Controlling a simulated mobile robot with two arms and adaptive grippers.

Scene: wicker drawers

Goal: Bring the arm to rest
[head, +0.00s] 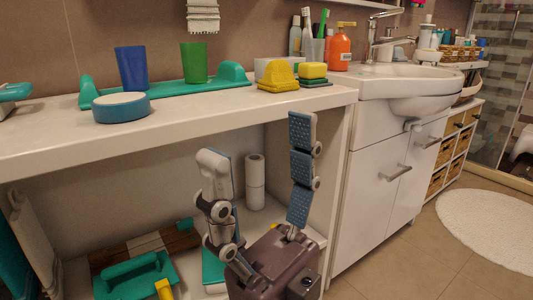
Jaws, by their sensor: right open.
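My right gripper (258,138) is in the lower middle of the head view, in front of the open space under the white counter. Its two fingers, with blue textured pads, point up and stand wide apart. Nothing is between them; only the counter's front and the shelf space show behind. Its dark purplish body is at the bottom of the view. My left gripper is not in view.
A sink cabinet (375,190) and wicker drawers (452,150) stand right. Floor space is clear at right.

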